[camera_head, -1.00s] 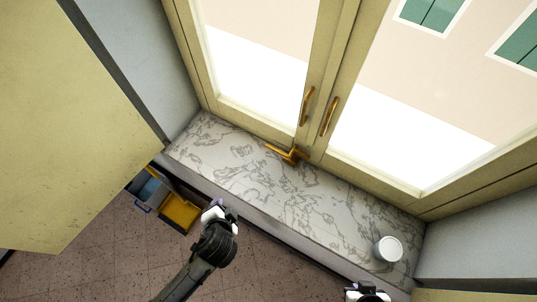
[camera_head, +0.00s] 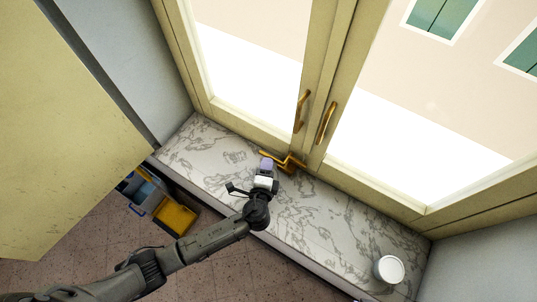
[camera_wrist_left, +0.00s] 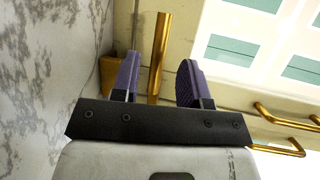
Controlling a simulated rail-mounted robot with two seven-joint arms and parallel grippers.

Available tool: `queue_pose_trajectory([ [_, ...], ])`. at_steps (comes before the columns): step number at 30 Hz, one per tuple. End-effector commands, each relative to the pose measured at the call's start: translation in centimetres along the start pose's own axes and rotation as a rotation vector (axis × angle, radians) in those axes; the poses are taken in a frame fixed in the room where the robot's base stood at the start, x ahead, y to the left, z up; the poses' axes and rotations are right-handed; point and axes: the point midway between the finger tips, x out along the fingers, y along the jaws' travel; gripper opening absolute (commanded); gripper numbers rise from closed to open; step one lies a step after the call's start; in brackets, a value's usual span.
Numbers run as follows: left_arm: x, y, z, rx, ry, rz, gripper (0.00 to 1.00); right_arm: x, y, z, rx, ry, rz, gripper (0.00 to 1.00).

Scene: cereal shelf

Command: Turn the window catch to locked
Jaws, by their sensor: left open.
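The brass window catch (camera_head: 288,161) sits low on the window frame, between the two sashes, just above the marble sill. In the left wrist view its bar (camera_wrist_left: 160,50) stands between the two purple fingers of my left gripper (camera_wrist_left: 158,82). The fingers are apart and I cannot see them touching the bar. In the head view my left gripper (camera_head: 266,165) is at the catch's left end and partly covers it. The catch's brass base (camera_wrist_left: 108,72) shows partly behind the left finger. My right gripper is out of the head view.
Two brass sash handles (camera_head: 302,110) (camera_head: 326,122) stand above the catch. A white round container (camera_head: 389,269) is at the right end of the marble sill (camera_head: 310,215). An open drawer with a yellow bin (camera_head: 175,218) is below the sill at left.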

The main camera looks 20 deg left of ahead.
Motion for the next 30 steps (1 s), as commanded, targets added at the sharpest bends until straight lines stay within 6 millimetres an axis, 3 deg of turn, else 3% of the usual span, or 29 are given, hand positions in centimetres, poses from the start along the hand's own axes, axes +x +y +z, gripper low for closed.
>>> queue_pose_trajectory([
  [3, 1.9, -0.1, 0.0, 0.001, -0.001, -0.001, 0.41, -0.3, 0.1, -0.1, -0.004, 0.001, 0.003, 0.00],
  [10, 4.1, -0.1, -0.1, 0.000, 0.000, 0.000, 0.41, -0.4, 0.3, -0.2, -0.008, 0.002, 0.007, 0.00],
  [24, 4.9, 0.0, 0.0, -0.002, 0.000, 0.001, 0.41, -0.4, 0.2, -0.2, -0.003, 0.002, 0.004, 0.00],
  [30, 4.9, 0.0, 0.0, -0.001, 0.000, 0.001, 0.23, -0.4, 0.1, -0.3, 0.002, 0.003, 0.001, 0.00],
])
